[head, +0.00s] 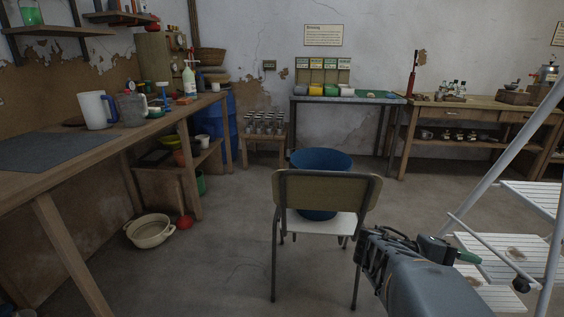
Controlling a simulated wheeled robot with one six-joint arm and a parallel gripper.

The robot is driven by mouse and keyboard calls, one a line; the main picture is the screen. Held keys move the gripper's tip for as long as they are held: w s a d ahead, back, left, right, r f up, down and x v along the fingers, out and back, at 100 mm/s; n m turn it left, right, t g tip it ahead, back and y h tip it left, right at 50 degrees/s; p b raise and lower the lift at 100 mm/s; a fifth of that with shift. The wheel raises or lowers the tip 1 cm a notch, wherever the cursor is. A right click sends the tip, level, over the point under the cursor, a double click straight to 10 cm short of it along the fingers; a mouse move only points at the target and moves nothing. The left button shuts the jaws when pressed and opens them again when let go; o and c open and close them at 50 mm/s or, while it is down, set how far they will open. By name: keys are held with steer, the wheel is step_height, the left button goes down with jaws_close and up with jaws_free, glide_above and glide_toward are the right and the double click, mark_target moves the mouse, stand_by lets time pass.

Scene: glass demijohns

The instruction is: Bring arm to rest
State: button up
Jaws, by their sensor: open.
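My arm shows at the bottom right of the head view as a grey link with a dark ribbed end. My gripper (447,251) is the small dark part at its right side, in front of the white step ladder (499,246). It is open, and I see nothing held in it. Its fingertips are small and partly hidden by the arm. A chair (327,189) with a tan backrest stands just left of my arm, and its front right leg comes close to the arm in the picture.
A blue tub (320,160) shows behind the chair back. A long workbench (100,137) with a white jug (95,110) runs along the left. A cream basin (150,230) and a red ball (184,222) lie on the floor. Open floor lies between bench and chair.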

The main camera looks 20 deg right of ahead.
steer(key=w+a+r+t+y+p, duration=0.3)
steer(key=a+r+p, duration=0.5)
steer(key=p, duration=0.3)
steer(key=w+a+r+t+y+p, duration=0.3)
steer(key=a+r+y+p, duration=0.3)
steer(key=a+r+p, duration=0.2)
steer(key=w+a+r+n+t+y+p, duration=0.1)
steer(key=w+a+r+t+y+p, duration=0.2)
steer(key=a+r+t+y+p, duration=0.2)
steer(key=a+r+p, duration=0.3)
steer(key=a+p, duration=0.4)
steer(key=p, duration=0.2)
steer(key=shift+w+p, duration=0.25)
steer(key=shift+p, duration=0.05)
